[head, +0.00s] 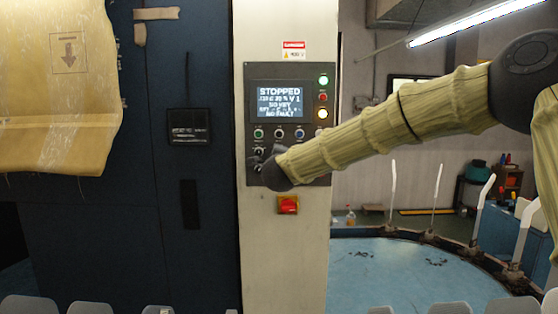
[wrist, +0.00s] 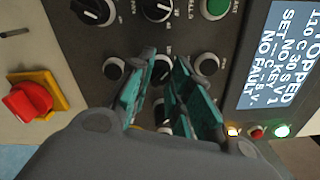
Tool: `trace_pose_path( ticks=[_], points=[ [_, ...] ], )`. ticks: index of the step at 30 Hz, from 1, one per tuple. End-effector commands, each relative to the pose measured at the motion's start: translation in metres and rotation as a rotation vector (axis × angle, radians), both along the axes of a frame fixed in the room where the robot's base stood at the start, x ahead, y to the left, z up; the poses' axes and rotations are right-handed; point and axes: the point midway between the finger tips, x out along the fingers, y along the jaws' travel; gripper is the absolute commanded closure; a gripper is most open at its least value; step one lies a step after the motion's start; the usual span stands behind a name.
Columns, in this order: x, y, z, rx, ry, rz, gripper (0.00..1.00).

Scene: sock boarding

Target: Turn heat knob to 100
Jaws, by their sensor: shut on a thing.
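The control panel (head: 318,165) is on a pale upright cabinet. In the head view my gripper (head: 259,160) is at its lower left and covers part of the lower controls. In the wrist view the teal-padded fingers of my gripper (wrist: 164,72) stand on either side of a small black knob (wrist: 162,70) with a white mark and are shut on it. The knob's label and setting are not readable, so I cannot confirm that it is the heat knob. The screen (head: 279,102) reads STOPPED and NO FAULT.
Larger black selectors (wrist: 93,10) and a green button (wrist: 215,7) are above. A red switch on a yellow plate (head: 288,205) is below the panel. A blue round table (head: 400,275) stands right.

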Motion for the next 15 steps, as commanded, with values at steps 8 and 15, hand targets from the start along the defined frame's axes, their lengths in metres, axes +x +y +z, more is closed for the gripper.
trace_pose_path(
  ticks=[8,15],
  points=[
    [0.0,-0.0002,-0.002,-0.135,0.001,-0.001,1.0],
    [0.0,-0.0001,-0.0018,-0.182,0.002,0.0,1.0]
  ],
)
